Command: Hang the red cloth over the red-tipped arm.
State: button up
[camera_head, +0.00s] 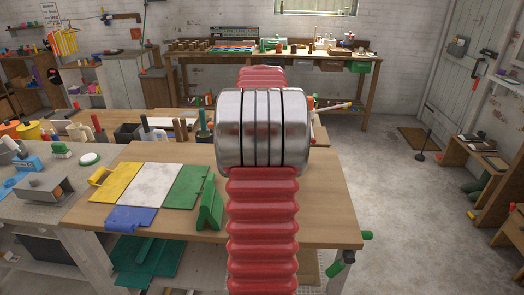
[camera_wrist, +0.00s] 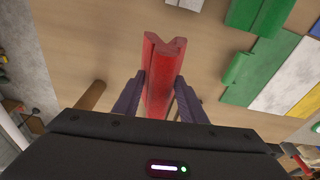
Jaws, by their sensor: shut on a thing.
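The red cloth (camera_wrist: 160,72) is a stiff, folded strip, between the two dark fingers of my gripper (camera_wrist: 160,92) in the wrist view. The fingers are shut on it, and it extends beyond their tips, above the wooden tabletop. In the head view my own red and metal arm hides the gripper and the cloth. I cannot make out the red-tipped arm for certain in either view. Two green-tipped ends (camera_head: 366,235) stick out at the table's right front corner in the head view. A brown wooden rod (camera_wrist: 91,96) shows left of the fingers in the wrist view.
Yellow (camera_head: 113,181), white (camera_head: 150,184), green (camera_head: 187,186) and blue (camera_head: 131,218) flat pieces lie on the wooden table (camera_head: 325,205). A folded green piece (camera_head: 209,208) stands beside them. The tabletop's right part looks clear.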

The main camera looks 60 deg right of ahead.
jog(key=w+a+r+n+t+y, duration=0.1)
jog(key=w+a+r+n+y, duration=0.1)
jog(key=w+a+r+n, duration=1.25)
jog(key=a+r+n, duration=0.3)
jog(key=a, duration=0.3)
jog(key=w+a+r+n, duration=0.1)
jog(key=a+r+n, duration=0.1)
jog(key=a+n, duration=0.2)
jog(key=a+r+n+g+y, duration=0.1)
jog(key=a+r+n, duration=0.2)
jog(key=a, duration=0.5)
jog(key=shift+w+r+n, duration=0.3)
jog(key=shift+w+n, duration=0.05)
jog(key=shift+s, duration=0.15)
